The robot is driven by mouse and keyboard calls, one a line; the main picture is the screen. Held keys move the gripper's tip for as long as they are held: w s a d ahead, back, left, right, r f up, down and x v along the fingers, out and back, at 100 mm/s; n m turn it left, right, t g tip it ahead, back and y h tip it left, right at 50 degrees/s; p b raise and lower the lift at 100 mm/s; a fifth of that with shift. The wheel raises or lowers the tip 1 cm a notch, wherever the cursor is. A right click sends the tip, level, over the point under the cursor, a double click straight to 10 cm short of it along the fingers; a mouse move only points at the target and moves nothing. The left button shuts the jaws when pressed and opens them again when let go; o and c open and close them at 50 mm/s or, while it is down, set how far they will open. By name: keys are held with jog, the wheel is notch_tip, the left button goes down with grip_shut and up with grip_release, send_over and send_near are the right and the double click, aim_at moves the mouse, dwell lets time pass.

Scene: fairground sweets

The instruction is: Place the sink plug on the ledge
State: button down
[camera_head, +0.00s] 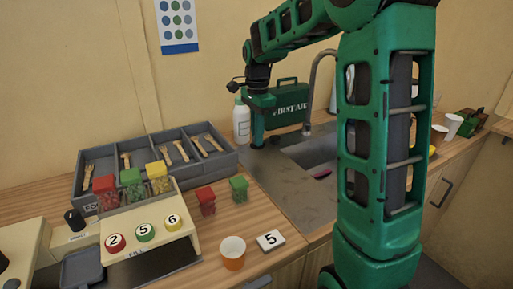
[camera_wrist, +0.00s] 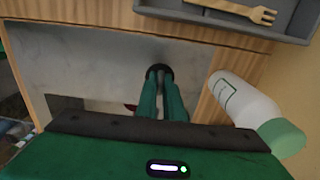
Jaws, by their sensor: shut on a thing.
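My gripper (camera_head: 257,143) is at the back of the steel sink top (camera_head: 285,195), left of the basin (camera_head: 315,150). In the wrist view its green fingers (camera_wrist: 163,82) are shut on a round black thing, which looks like the sink plug (camera_wrist: 159,69). Most of the plug is hidden by the fingers. The plug is over or on the steel surface (camera_wrist: 85,62), near its edge with the wood; I cannot tell whether it touches. Which part is the ledge is not clear; the flat steel border around the basin shows.
A white bottle (camera_head: 241,122) with a green cap (camera_wrist: 284,138) stands close beside my gripper. A green first aid case (camera_head: 290,108) and a tap (camera_head: 313,85) are behind. A grey cutlery tray (camera_head: 222,160) lies left. A red thing (camera_head: 321,174) is in the basin.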

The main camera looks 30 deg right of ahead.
jog(key=shift+w+d+f, duration=0.45)
jog(key=shift+d+f, duration=0.1)
jog(key=shift+d, duration=0.15)
jog(key=shift+f, duration=1.9)
jog(key=shift+f, duration=0.1)
jog(key=c, duration=1.9)
grip_release()
